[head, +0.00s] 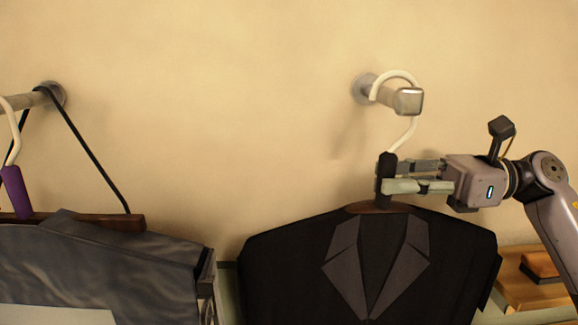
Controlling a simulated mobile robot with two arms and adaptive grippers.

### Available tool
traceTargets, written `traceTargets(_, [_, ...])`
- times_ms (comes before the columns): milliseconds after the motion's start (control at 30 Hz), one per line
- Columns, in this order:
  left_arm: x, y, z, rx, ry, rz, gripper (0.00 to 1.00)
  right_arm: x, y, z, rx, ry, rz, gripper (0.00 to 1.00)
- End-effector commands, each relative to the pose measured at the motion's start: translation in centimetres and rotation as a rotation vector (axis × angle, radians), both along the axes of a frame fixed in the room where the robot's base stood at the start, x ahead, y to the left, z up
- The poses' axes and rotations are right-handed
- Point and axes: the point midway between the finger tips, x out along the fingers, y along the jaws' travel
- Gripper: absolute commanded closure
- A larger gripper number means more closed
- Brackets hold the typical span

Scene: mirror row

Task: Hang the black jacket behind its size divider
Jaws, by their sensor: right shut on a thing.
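The black jacket (290,275) with grey lapels hangs on a hanger with a brown wooden body, a black neck (386,170) and a white hook (398,74). The hook arches over a short metal wall peg (393,99) with a square end cap; I cannot tell whether it bears on the peg. My right gripper (388,181) comes in from the right and is shut on the black neck, just above the jacket's collar. No size divider can be made out. My left gripper is not in view.
At the left, a grey garment (90,258) hangs on a hanger with a purple neck (16,192) below another metal peg (45,97). A black strap hangs there too. A wooden shelf or box (530,290) is at lower right. Bare wall lies between the pegs.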

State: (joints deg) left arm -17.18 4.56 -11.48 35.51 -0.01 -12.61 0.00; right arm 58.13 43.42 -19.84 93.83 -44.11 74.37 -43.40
Motion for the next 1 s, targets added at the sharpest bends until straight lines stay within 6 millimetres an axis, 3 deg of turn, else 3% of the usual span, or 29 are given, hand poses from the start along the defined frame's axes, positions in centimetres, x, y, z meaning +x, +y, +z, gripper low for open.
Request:
traceTargets(567, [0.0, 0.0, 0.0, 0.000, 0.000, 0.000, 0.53, 0.0, 0.0, 0.1, 0.003, -0.002, 0.000, 1.00])
traceTargets(1000, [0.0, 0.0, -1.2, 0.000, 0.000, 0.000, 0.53, 0.0, 0.0, -0.9, 0.003, -0.002, 0.000, 1.00])
